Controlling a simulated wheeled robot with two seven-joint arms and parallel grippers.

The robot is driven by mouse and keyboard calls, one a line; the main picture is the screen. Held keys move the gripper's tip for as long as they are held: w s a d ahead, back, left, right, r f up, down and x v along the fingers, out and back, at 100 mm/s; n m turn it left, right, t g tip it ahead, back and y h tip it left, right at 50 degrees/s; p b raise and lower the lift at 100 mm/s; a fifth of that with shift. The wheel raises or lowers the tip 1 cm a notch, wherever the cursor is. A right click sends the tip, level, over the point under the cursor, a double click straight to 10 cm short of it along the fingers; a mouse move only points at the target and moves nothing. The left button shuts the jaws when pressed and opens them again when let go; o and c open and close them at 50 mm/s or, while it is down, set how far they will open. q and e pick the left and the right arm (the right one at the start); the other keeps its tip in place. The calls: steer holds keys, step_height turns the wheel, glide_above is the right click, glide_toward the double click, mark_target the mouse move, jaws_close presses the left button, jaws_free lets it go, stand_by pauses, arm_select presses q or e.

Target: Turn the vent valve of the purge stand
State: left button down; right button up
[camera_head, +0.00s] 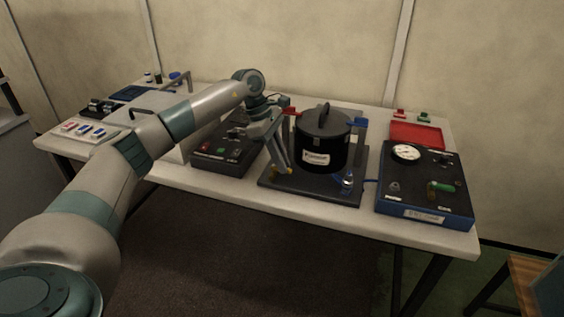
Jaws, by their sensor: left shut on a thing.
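The stand has a dark base plate (315,188) on the table, bearing a black lidded pot (320,142) with a pale label. My left gripper (280,167) points down at the front left of the base plate, beside the pot. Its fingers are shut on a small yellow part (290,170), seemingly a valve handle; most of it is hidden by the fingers. A red part (291,111) shows behind the gripper, and a blue part (361,122) is at the pot's right. A small blue-based fitting (348,179) stands at the front right. My right gripper is not in view.
A blue-edged panel (425,205) with a gauge (406,152) and green handle (442,187) is at the right, before a red tray (417,136). A dark control box (222,157) stands left of the stand, close to my left arm. The wall is behind the table.

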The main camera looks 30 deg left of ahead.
arm_select(q)
steer(key=shift+r, duration=0.1)
steer(key=c, duration=1.8)
jaws_free()
steer(key=shift+a, duration=0.1)
steer(key=shift+a+r, duration=0.25)
steer(key=shift+r, duration=0.35)
steer(key=b+v, duration=0.1)
steer(key=v, duration=1.5)
steer(key=shift+b, duration=0.3)
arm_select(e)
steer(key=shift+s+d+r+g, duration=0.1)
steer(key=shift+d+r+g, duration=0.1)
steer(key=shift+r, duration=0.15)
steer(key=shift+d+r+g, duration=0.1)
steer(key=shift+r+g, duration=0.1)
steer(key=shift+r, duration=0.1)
arm_select(q)
steer(key=shift+s, duration=0.1)
